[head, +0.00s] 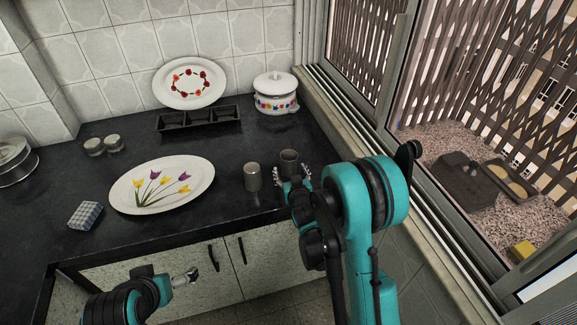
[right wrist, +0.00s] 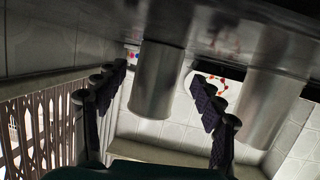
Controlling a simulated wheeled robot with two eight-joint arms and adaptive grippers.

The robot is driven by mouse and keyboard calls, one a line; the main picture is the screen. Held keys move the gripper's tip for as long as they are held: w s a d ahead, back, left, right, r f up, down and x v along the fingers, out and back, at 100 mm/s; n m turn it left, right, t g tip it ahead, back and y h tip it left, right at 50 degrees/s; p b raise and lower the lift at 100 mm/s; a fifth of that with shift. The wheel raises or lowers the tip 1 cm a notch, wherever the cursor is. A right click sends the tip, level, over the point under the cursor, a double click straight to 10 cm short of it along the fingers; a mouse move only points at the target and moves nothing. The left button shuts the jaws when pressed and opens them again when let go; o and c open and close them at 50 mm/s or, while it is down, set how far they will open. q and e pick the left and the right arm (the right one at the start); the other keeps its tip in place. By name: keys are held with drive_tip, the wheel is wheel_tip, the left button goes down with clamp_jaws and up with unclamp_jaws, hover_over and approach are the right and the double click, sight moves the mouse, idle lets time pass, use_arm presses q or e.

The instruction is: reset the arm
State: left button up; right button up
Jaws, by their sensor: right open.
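Two steel tumblers stand upright on the dark counter. The right one (head: 289,159) is just beyond my right gripper (head: 292,176), with its lower part partly hidden by it. In the right wrist view this tumbler (right wrist: 157,82) shows between the two spread fingers of my right gripper (right wrist: 163,88), with a gap to each side. The left tumbler (head: 252,178) stands apart, left of the gripper; it also shows in the right wrist view (right wrist: 272,95). My right gripper is open. My left gripper (head: 186,277) is low in front of the cabinets, away from the tumblers; its finger opening is unclear.
An oval tulip plate (head: 200,190) lies left of the tumblers. Behind are a black divided tray (head: 199,120), a flowered plate (head: 190,68) and a lidded pot (head: 275,95). A checked block (head: 85,215) and two small jars (head: 103,146) sit left. The window sill (head: 345,130) borders the right.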

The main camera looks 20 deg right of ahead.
drive_tip(key=s+r, duration=0.1)
drive_tip(key=s, duration=0.1)
drive_tip(key=s+r, duration=0.1)
drive_tip(key=shift+s+a+r, duration=0.2)
drive_tip(key=shift+s+r, duration=0.1)
drive_tip(key=shift+s, duration=0.05)
drive_tip(key=shift+s+d+r, duration=0.15)
drive_tip(key=shift+s+r, duration=0.25)
drive_tip(key=shift+r, duration=0.15)
drive_tip(key=s+a+r+g, duration=0.1)
drive_tip(key=s+r+g, duration=0.1)
drive_tip(key=s, duration=1.2)
drive_tip(key=s+a+r+g+y, duration=0.1)
drive_tip(key=s+g, duration=0.4)
drive_tip(key=s, duration=0.8)
drive_tip(key=shift+s+r+n+g, duration=0.3)
drive_tip(key=shift+s+r+n, duration=0.1)
drive_tip(key=shift+r, duration=0.5)
